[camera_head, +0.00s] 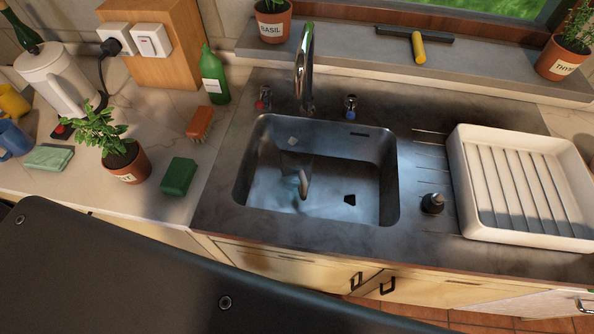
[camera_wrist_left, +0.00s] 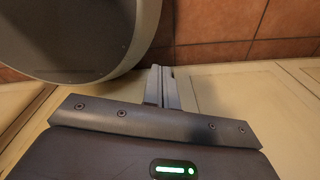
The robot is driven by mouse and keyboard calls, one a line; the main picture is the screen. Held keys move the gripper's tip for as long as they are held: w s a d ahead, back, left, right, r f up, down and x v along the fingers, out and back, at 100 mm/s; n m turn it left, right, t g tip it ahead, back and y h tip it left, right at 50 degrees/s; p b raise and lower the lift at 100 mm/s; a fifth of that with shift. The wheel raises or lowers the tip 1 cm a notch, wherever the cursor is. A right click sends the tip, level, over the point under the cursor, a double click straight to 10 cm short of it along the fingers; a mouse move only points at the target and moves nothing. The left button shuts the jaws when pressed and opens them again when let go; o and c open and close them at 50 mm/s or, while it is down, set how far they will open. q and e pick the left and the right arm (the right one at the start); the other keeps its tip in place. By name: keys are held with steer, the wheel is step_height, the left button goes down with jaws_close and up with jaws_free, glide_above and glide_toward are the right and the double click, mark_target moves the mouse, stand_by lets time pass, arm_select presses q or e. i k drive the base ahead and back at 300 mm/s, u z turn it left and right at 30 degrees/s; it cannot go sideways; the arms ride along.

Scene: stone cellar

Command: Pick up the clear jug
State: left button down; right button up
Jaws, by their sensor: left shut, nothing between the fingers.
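I cannot make out a clear jug with certainty in either view. The steel sink basin (camera_head: 385,180) in the head view holds a pale, see-through upright shape below the tap, and I cannot tell whether it is glass or a reflection. My left gripper (camera_wrist_left: 162,75) shows in the left wrist view, its two fingers together and empty. It is in front of pale cabinet panels (camera_wrist_left: 235,100), with tiled floor (camera_wrist_left: 220,20) beyond. Neither gripper's fingers show in the head view.
Tap (camera_head: 303,65) stands behind the sink. White drying rack (camera_head: 468,185) and black-topped stopper (camera_head: 432,203) are to the right. Potted plant (camera_head: 127,165), green sponge (camera_head: 179,176), brush (camera_head: 200,123), green bottle (camera_head: 213,75) and white kettle (camera_head: 58,80) crowd the left counter.

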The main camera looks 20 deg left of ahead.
mark_target(296, 157)
steer(key=k, duration=0.5)
steer(key=u, duration=3.3)
steer(key=k, duration=1.6)
steer(key=z, duration=2.4)
